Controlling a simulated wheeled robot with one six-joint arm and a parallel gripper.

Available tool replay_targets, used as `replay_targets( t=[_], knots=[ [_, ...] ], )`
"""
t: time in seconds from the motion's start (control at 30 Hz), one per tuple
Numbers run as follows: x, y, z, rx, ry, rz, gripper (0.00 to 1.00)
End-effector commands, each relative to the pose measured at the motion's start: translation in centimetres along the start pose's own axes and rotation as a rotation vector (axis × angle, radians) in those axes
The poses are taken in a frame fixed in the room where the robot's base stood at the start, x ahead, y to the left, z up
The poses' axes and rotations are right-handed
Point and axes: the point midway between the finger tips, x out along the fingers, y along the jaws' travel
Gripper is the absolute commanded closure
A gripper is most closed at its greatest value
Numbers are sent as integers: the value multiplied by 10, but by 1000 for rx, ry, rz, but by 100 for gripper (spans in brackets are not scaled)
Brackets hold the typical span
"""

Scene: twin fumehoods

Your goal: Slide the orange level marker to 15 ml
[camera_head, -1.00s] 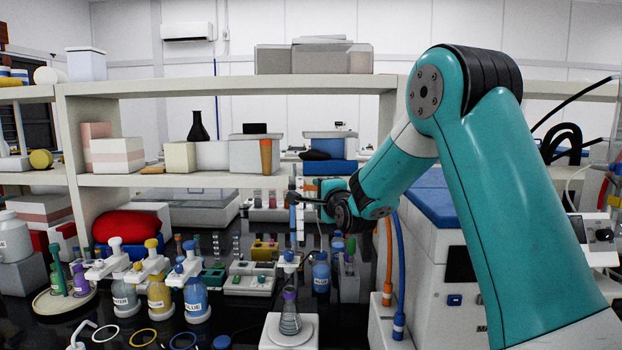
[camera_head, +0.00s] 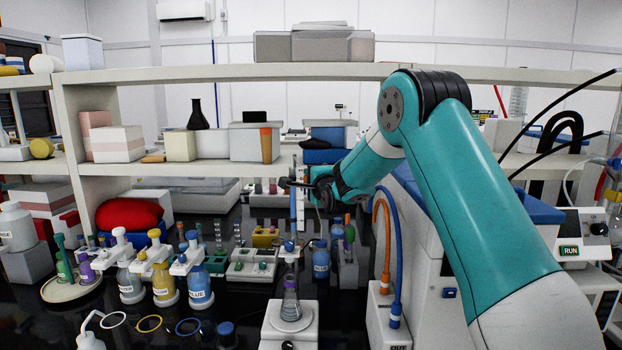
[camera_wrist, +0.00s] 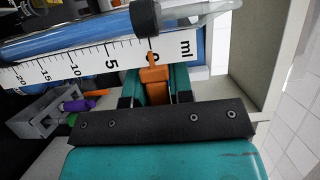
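The orange level marker (camera_wrist: 154,78) shows in the wrist view with its tip at the 0 mark of a white ml scale (camera_wrist: 90,62). The 15 mark is farther left on the scale. A blue-filled tube (camera_wrist: 70,38) runs along the scale, with a dark collar at its end. My gripper (camera_wrist: 155,90) has one teal finger on each side of the marker, and I see no clear gap between them. In the head view my gripper (camera_head: 290,184) is at the upright blue column (camera_head: 294,205); the marker is too small to make out there.
Below the column, a flask (camera_head: 290,304) stands on a white device (camera_head: 272,326). Blue and orange hoses (camera_head: 393,240) rise right of the column. Labelled bottles (camera_head: 197,285) stand at left. A shelf (camera_head: 350,72) runs behind and above my arm.

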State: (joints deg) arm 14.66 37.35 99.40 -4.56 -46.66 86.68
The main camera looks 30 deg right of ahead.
Motion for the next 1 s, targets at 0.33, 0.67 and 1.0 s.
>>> replay_targets(
  t=[0.33,0.67,1.0],
  knots=[
    [0,20,0,0,0,1,100],
    [0,81,-1,0,1,1,100],
    [0,92,-1,0,1,1,100]
  ],
)
